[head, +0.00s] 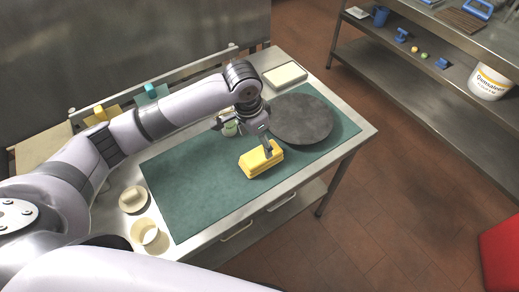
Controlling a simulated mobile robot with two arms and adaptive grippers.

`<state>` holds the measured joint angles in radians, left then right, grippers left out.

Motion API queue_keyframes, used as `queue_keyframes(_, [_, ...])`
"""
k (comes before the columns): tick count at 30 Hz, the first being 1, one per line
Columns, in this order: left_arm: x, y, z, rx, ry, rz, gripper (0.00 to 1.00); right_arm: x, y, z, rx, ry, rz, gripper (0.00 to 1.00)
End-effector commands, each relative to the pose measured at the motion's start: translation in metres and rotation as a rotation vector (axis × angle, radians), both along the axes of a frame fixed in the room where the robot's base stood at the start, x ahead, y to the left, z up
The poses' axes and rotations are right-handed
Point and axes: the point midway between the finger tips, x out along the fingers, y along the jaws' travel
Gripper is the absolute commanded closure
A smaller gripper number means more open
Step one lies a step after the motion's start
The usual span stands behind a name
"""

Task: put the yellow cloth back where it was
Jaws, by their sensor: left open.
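A yellow folded thing (261,160), which looks like the yellow cloth, lies on the green mat (190,190) near the mat's front edge, left of a dark round plate. My left gripper (243,138) is open just above and behind it. One finger reaches down to the yellow thing's top edge; I cannot tell whether it touches. Another yellow piece (100,114) is at the rail (190,69) along the back of the table, left of a teal cloth (150,93), partly hidden by my left arm. My right gripper is out of view.
The dark round plate (302,119) lies on the mat's right part. A small jar (229,128) stands behind the gripper. A white tray (284,76) is at the back right. A cup (145,232) and a dish (134,199) stand at the left. Steel shelves hold a bucket (490,82).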

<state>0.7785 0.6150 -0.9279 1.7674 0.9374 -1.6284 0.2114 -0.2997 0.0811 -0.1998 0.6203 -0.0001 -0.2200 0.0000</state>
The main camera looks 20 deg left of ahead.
Motion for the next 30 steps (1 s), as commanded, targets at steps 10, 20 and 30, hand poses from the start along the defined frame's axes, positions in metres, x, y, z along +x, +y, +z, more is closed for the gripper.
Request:
queue_keyframes(10, [-0.004, 0.004, 0.035, 0.000, 0.001, 0.001, 0.22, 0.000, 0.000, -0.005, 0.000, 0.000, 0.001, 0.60])
queue_keyframes(20, [-0.005, 0.004, 0.036, 0.000, 0.001, 0.001, 0.22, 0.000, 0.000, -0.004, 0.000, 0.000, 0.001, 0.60])
queue_keyframes(30, [-0.005, 0.003, 0.035, 0.001, 0.002, 0.000, 0.22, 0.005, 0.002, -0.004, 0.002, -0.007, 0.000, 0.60])
